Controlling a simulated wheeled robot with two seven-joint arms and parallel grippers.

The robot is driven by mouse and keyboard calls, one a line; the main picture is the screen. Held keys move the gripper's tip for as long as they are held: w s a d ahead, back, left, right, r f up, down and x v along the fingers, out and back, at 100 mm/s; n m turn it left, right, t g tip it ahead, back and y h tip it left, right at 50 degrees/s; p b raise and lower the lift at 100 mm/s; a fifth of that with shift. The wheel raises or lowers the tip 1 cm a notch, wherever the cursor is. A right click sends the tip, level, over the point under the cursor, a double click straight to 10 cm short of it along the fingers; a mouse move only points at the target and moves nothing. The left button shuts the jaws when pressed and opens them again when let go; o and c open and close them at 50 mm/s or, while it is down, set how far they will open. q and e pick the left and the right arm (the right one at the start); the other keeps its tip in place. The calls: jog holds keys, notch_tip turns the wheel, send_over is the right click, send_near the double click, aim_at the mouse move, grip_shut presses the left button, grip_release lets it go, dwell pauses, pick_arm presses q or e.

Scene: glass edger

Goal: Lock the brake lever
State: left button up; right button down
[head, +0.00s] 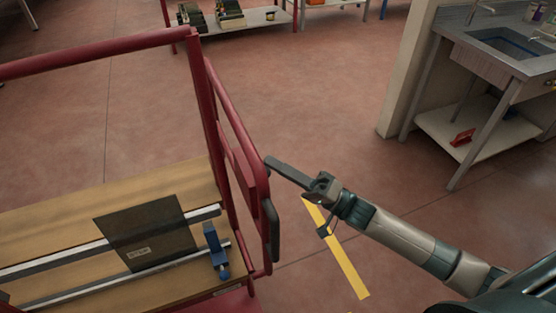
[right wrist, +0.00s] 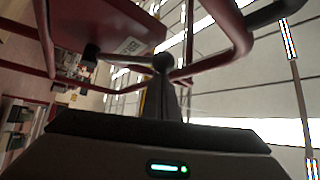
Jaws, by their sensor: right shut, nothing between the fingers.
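My right gripper (head: 272,163) is shut and empty. Its fingers reach left to the upper corner of the red tubular frame at the cart's right end (head: 232,118); I cannot tell whether they touch it. In the right wrist view the shut fingers (right wrist: 163,65) point up between red tubes (right wrist: 222,62). A dark grip (head: 273,230) sits on the frame's outer tube, below the fingertips. I cannot make out with certainty which part is the brake lever. My left gripper is not in view.
The cart's wooden deck (head: 60,222) carries metal rails, a dark glass panel (head: 147,235) and a blue clamp (head: 214,250). A yellow strip (head: 348,268) lies on the floor beneath my right arm. A sink bench (head: 482,60) stands at right. The floor between is clear.

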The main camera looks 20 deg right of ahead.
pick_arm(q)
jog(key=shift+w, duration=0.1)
